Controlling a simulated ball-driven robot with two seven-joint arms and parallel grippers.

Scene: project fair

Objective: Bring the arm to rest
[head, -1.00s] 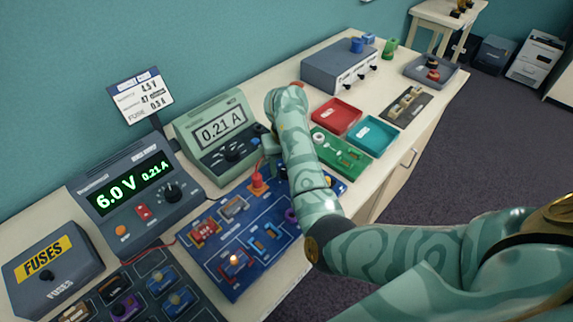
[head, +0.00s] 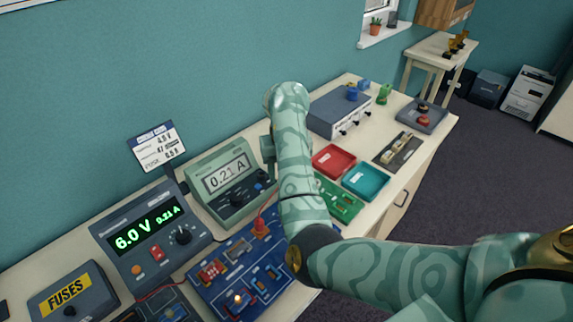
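My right arm (head: 293,170) comes in from the right, bends over the bench and rises upright in front of the meter. Only a small part of my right gripper (head: 267,149) shows, at the left edge of the forearm beside the meter. Its fingers are mostly hidden, so I cannot tell whether it is open or shut. My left gripper is not in view. A red plug (head: 260,228) stands on the blue circuit board (head: 225,285), apart from the visible part of the gripper.
The meter (head: 226,184) reads 0.21 A. The power supply (head: 145,240) reads 6.0 V. A fuse box (head: 70,305), a red tray (head: 333,160), a teal tray (head: 366,181) and a grey box (head: 338,113) stand on the bench. Open floor lies right of the bench.

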